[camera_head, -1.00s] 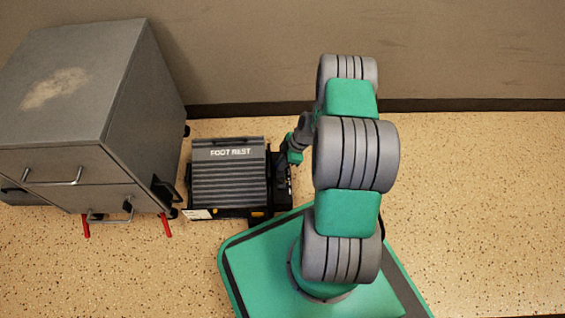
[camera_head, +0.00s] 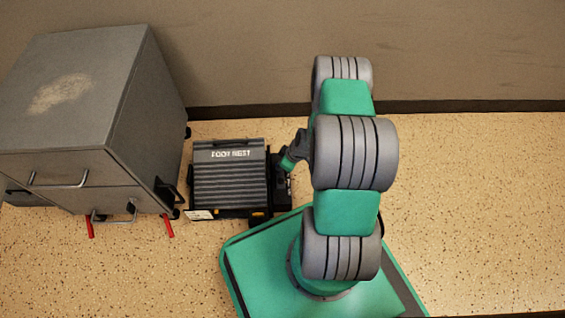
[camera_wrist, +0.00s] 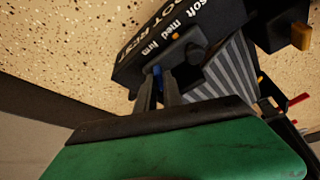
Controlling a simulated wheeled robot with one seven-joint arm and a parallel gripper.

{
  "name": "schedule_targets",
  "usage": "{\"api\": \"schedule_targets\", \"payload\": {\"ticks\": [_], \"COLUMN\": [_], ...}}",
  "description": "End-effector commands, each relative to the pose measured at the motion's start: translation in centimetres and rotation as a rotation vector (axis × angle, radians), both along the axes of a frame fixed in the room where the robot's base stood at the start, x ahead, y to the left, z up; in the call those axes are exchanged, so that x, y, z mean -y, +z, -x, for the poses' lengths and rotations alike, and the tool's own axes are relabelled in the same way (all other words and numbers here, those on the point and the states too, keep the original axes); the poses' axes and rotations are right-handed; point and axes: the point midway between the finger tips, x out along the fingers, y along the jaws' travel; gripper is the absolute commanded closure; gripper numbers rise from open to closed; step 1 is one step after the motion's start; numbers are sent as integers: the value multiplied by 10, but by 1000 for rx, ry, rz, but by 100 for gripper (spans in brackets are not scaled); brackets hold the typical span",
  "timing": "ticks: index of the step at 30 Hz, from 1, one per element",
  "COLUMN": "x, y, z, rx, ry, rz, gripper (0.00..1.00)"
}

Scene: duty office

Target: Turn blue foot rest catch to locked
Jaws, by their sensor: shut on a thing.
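The foot rest (camera_head: 230,180) is a dark grey ribbed unit on the floor, left of my arm. In the wrist view its black side panel (camera_wrist: 140,62) carries the words soft, med and firm. A small blue catch (camera_wrist: 157,70) shows between my fingertips beside this panel. My gripper (camera_wrist: 160,78) is shut on the blue catch. The fingers hide most of the catch, and I cannot tell its exact setting. In the head view my gripper is at the foot rest's right side, with its fingertips hard to make out.
A grey metal cabinet (camera_head: 75,90) with drawer handles and red feet stands left of the foot rest. A wall with a dark skirting (camera_head: 460,104) runs behind. The speckled floor (camera_head: 480,200) to the right is clear. An orange part (camera_wrist: 301,36) projects at the wrist view's right.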

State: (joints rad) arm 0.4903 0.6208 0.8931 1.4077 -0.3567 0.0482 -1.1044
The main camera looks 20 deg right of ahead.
Motion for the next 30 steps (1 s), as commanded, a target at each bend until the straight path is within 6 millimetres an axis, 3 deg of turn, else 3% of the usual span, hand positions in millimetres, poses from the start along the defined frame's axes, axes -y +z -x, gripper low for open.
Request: {"api": "schedule_targets", "payload": {"ticks": [30], "x": [-9], "y": [-2], "z": [4], "rx": [-6], "ry": [-902], "rz": [-3], "gripper": [100]}}
